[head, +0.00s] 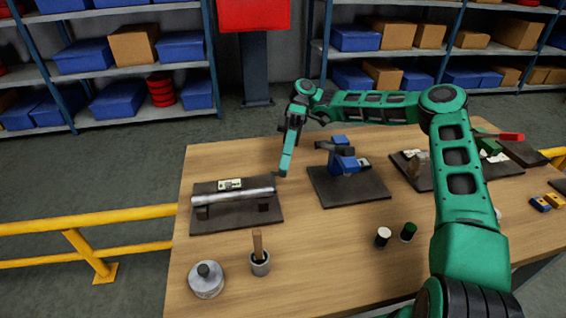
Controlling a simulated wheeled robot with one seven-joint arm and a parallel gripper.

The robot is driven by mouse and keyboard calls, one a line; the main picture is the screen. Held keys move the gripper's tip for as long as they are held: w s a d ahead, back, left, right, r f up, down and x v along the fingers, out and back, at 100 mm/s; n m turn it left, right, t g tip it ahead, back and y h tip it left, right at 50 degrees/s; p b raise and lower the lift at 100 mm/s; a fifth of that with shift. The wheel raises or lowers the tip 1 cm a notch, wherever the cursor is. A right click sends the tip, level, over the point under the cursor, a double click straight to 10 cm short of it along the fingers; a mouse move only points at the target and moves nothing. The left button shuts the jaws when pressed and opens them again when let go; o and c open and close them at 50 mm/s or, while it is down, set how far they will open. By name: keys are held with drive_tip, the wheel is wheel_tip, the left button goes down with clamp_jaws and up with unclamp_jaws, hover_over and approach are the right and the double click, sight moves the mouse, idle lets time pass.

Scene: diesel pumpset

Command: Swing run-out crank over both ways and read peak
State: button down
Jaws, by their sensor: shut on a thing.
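A grey shaft (235,195) lies level across two supports on a dark plate (262,217) at the left of the table. A small pale readout panel (230,184) stands behind the shaft; its figures are too small to read. My gripper (282,170) reaches down just behind the shaft's right end and is shut on what seems to be the run-out crank there. The crank itself is hidden or too small to make out, so its angle cannot be told.
A blue fixture (344,158) on a dark plate stands to the right of my gripper. A grey weight (206,279) and a cup with a wooden handle (260,262) stand in front. Two small cylinders (383,237) stand front right. The table's front middle is clear.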

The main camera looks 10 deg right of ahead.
drive_tip(key=c, duration=1.7)
unclamp_jaws()
drive_tip(key=shift+o, duration=0.2)
drive_tip(key=shift+r, duration=0.6)
drive_tip(key=s+a+r, duration=0.7)
drive_tip(key=a+r, duration=0.2)
drive_tip(key=shift+s+r, duration=0.25)
drive_tip(key=shift+r, duration=0.05)
